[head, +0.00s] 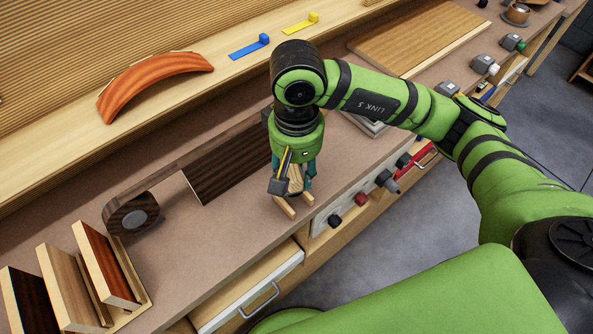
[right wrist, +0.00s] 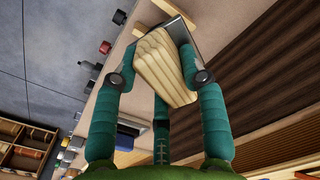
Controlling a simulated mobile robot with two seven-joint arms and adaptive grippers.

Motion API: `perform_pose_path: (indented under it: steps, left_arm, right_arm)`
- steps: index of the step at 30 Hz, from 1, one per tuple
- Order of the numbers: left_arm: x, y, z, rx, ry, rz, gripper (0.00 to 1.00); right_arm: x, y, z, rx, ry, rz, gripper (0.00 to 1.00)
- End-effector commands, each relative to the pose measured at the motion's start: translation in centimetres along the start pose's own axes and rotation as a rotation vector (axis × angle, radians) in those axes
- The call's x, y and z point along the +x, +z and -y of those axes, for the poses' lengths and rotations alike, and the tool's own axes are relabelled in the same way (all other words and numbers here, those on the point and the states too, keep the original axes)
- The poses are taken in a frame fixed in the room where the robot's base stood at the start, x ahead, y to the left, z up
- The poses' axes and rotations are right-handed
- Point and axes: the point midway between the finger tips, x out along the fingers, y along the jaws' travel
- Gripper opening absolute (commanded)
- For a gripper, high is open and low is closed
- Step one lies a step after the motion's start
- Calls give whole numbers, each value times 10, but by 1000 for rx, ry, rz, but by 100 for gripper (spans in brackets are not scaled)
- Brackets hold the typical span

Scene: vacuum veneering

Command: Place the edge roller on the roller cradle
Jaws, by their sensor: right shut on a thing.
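My right gripper (head: 293,180) points down over the bench, with its teal fingers closed around the edge roller. The roller's pale wooden handle (right wrist: 165,65) lies between the fingers in the right wrist view, with a grey metal part beside it. In the head view a dark grey part of the edge roller (head: 279,187) shows beside the fingers. Below it are light wooden pieces, which look like the roller cradle (head: 285,207), near the bench's front edge. The fingers partly hide them, and I cannot tell whether roller and cradle touch. My left gripper is not in view.
A dark veneer roll (head: 135,215) lies left of the gripper, its strip reaching toward it. A rack of veneer boards (head: 133,270) stands at the front left. A curved wooden panel (head: 150,82) lies behind. A drawer (head: 250,292) and knobs (head: 361,198) sit along the bench front.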

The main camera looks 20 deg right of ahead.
Motion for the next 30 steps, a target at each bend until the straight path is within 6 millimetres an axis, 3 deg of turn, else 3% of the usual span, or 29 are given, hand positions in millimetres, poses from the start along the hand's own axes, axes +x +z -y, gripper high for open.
perform_pose_path:
  steps: [7, 29, 30]
  left_arm:
    - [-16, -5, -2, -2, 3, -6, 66]
    - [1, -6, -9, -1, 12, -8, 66]
    - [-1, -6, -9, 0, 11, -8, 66]
  right_arm:
    - [29, 1, -1, 0, 1, 4, 0]
    - [41, 0, -1, 0, 1, 0, 0]
    - [39, 1, -2, 0, 2, 2, 58]
